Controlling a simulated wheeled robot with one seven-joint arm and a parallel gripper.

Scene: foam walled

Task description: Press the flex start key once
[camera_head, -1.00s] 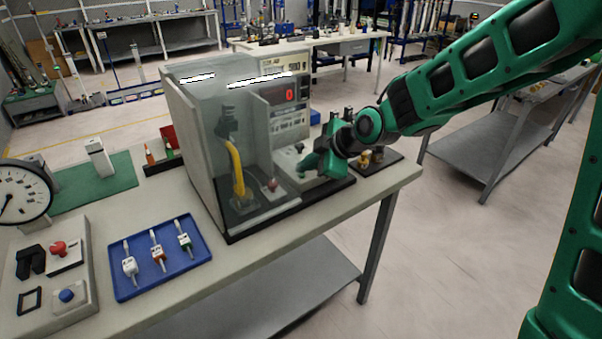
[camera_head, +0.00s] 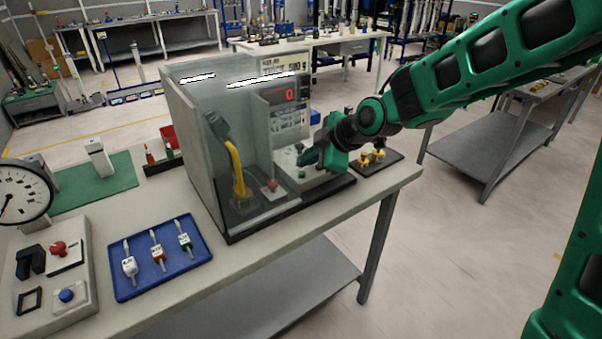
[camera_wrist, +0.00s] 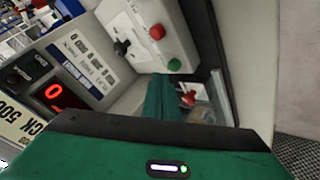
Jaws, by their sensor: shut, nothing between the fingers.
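The flex tester (camera_head: 195,130) stands on the bench with a clear hood, a red display (camera_head: 282,95) reading 0 and a sloped key panel (camera_head: 318,178). In the wrist view the panel carries a green key (camera_wrist: 174,65), a red key (camera_wrist: 156,32) and a black knob (camera_wrist: 121,47). The wrist view does not let me read which key is labelled flex start. My gripper (camera_head: 306,158) is shut and empty over the panel. Its green fingers (camera_wrist: 164,97) end close to the green key; contact cannot be told.
A red-knobbed part (camera_head: 270,184) sits inside the hood. Brass weights (camera_head: 377,155) stand on a dark base at the right. A blue tray (camera_head: 165,282) with tagged pieces, a control box (camera_head: 75,295) and a dial gauge (camera_head: 18,195) are at the left.

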